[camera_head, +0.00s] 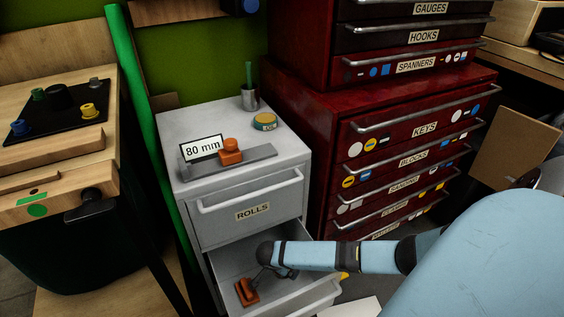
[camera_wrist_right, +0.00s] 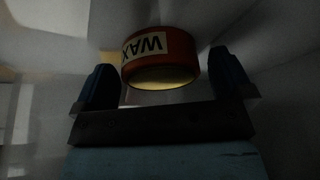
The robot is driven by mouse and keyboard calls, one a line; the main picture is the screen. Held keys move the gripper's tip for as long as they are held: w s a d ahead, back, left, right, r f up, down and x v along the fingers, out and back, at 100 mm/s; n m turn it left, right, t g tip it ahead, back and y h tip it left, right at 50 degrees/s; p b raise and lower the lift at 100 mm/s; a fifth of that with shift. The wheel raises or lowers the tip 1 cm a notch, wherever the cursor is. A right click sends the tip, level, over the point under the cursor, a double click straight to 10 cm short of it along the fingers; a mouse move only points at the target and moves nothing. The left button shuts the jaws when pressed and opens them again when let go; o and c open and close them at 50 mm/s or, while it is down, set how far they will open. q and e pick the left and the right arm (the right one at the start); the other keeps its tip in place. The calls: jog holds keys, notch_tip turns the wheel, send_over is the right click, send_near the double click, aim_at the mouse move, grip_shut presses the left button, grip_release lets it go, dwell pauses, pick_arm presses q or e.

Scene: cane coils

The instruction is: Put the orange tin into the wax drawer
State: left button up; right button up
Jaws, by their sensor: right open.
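The orange tin (camera_wrist_right: 160,62) with a pale "WAX" label shows in the right wrist view, between the two dark fingers of my right gripper (camera_wrist_right: 165,78). Gaps show on both sides of it. In the head view, my right gripper (camera_head: 259,281) reaches down into the open lower drawer (camera_head: 318,292) of the grey cabinet. An orange piece (camera_head: 246,292) lies at its tips and looks like this tin; its shape is partly hidden. The lower drawer's label is not visible. My left gripper is not in view.
The upper drawer (camera_head: 253,211), labelled "ROLLS", is shut. On the cabinet top (camera_head: 200,121) are an orange block by an "80 mm" sign (camera_head: 202,148), a teal and yellow tin (camera_head: 265,121) and a cup (camera_head: 249,99). A red drawer cabinet (camera_head: 330,110) stands close on the right.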

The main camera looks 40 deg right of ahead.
jog(key=p+v, duration=0.2)
jog(key=v, duration=0.3)
jog(key=shift+r+p, duration=0.1)
jog(key=shift+p, duration=0.3)
pick_arm(q)
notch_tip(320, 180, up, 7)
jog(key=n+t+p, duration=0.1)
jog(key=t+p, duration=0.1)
jog(key=p, duration=0.1)
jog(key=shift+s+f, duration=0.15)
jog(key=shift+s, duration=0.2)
pick_arm(e)
jog(key=v, duration=0.6)
jog(key=shift+r, duration=0.4)
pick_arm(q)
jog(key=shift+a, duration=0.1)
pick_arm(e)
jog(key=shift+a, duration=0.15)
